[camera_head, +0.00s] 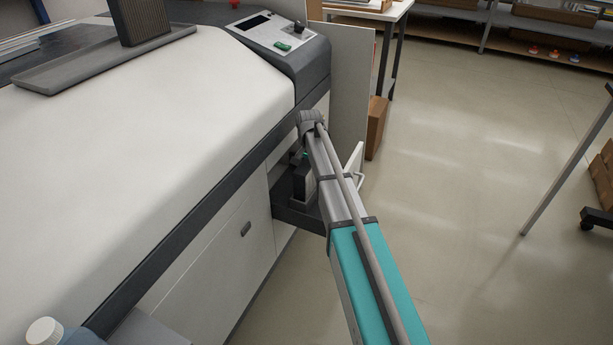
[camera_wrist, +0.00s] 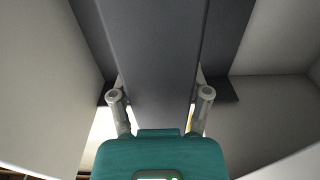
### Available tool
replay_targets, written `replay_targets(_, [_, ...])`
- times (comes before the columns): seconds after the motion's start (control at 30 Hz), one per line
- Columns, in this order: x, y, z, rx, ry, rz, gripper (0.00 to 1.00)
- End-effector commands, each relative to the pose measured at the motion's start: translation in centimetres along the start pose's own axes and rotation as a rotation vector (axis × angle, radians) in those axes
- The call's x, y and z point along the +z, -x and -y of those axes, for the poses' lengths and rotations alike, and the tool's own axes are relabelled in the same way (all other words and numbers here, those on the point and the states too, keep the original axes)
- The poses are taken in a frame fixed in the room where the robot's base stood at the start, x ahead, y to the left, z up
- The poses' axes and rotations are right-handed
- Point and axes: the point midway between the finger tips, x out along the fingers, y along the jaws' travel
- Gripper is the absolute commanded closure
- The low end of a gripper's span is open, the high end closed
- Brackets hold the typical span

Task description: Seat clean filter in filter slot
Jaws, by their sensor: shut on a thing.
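A dark grey block, which looks like the filter (camera_head: 302,187), stands upright at a dark ledge (camera_head: 296,215) that juts from the machine's side. I take the ledge to be the filter slot; how deep the block sits in it cannot be told. My gripper (camera_head: 300,160) is over the block, largely hidden by my arm. In the wrist view, the two fingers of my gripper (camera_wrist: 160,96) are shut on the block's smooth grey face (camera_wrist: 150,50), one at each side. Dark ledge surface (camera_wrist: 231,55) shows beside it. The block's far end is out of sight.
A dark ribbed block (camera_head: 141,20) stands on a grey tray (camera_head: 95,67) on the white machine (camera_head: 150,110). A control panel (camera_head: 274,32) is at its far corner. A pale upright panel (camera_head: 350,85) and brown box (camera_head: 377,128) stand beyond my arm. Floor at right is mostly clear.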

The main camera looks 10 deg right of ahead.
Motion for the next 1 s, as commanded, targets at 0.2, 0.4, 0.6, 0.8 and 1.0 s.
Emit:
replay_targets(0.2, [0.0, -2.2, -0.1, 0.0, 0.0, 0.0, 0.98])
replay_targets(0.4, [0.0, -2.9, -0.1, 0.0, 0.0, 0.0, 0.98])
replay_targets(0.6, [0.0, -2.8, -0.1, 0.0, -0.001, 0.0, 0.98])
replay_targets(0.8, [0.0, -2.9, -0.1, 0.0, -0.001, 0.0, 0.98])
replay_targets(1.0, [0.0, -3.0, -0.1, 0.0, -0.001, 0.0, 0.19])
